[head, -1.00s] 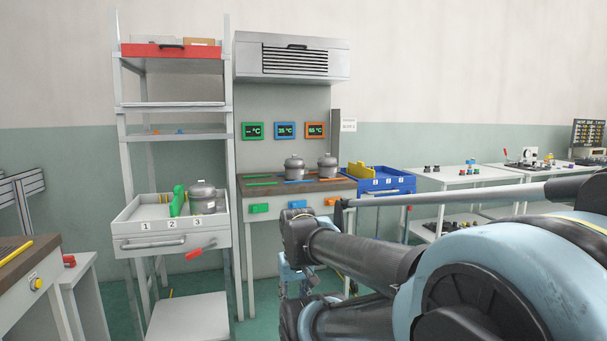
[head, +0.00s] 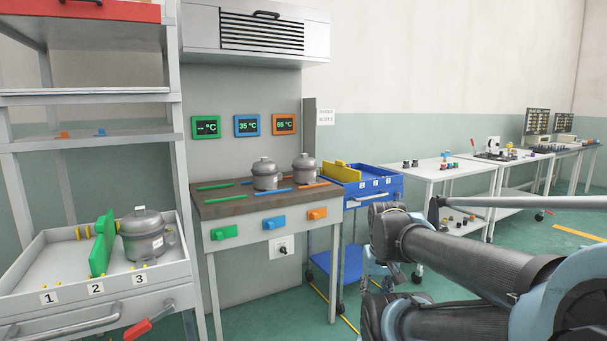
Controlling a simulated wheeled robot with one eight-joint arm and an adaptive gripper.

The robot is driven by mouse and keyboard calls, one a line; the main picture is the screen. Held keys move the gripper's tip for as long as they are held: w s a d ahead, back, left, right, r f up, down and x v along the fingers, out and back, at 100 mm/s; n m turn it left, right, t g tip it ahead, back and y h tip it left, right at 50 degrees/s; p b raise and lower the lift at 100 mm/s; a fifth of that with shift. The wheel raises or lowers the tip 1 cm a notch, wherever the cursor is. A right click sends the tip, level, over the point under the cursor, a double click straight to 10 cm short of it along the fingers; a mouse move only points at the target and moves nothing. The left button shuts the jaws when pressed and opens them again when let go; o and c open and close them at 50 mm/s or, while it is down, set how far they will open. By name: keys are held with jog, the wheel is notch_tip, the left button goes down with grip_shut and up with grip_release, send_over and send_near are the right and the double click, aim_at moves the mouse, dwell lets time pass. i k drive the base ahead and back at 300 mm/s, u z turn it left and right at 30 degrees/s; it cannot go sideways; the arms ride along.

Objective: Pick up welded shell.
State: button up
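One shell (head: 143,236) stands in the white tray (head: 28,287) behind label 3, beside a green divider (head: 103,243). A second shell (head: 266,174) stands on the brown top of the cooling bench (head: 228,206), between the blue strips. A third shell (head: 304,168) stands right of it, by the orange strip. I cannot tell which of them is the welded one. My arm enters from the right, in front of the benches. I cannot make out my gripper's fingers.
Displays above the bench read "-- °C" on green, 35 °C on blue and 65 °C on orange. A blue cart (head: 373,187) with a yellow divider stands right of the bench. White tables (head: 440,172) stand further right.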

aim_at(267, 177)
jog(key=u, duration=0.05)
jog(key=i, duration=1.55)
jog(key=u, duration=0.4)
